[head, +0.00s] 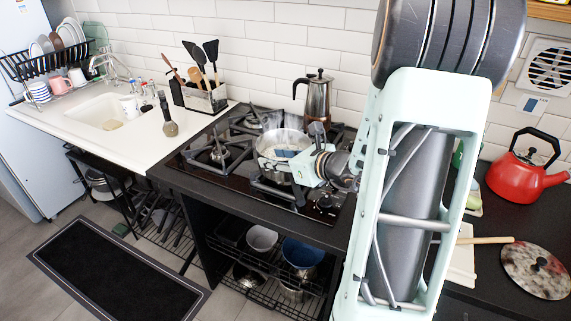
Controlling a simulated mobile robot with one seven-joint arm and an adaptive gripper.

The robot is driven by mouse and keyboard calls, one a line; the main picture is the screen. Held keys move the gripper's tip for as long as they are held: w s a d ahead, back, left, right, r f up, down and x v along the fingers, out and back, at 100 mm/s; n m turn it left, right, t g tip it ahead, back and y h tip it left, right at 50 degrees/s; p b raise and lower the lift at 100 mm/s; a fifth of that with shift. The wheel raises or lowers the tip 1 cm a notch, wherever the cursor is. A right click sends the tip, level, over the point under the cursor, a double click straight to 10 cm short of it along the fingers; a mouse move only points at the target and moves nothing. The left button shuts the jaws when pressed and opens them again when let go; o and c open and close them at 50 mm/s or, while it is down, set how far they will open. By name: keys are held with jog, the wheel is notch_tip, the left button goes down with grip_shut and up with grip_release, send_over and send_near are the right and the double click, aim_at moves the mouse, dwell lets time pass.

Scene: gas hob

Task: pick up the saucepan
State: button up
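The saucepan (271,150) is a silver metal pan sitting upright on the gas hob (235,160), in the middle of the head view. Something bluish shows inside it. My gripper (303,168) is at the right side of the saucepan and overlaps its rim in the picture. My pale green arm fills the right of the view. The fingers are small and partly hidden, so I cannot tell whether they are open or shut, or whether they touch the pan. The saucepan's handle is not clearly visible.
A moka pot (316,100) stands behind the saucepan. Utensils in a holder (203,98) stand at the back left, by the sink counter (80,122). A red kettle (522,178) and a round speckled lid (537,270) are at the right. More pots sit on shelves below.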

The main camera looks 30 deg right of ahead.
jog(key=shift+c, duration=0.3)
grip_shut()
jog(key=shift+s, duration=0.1)
jog(key=shift+r, duration=0.15)
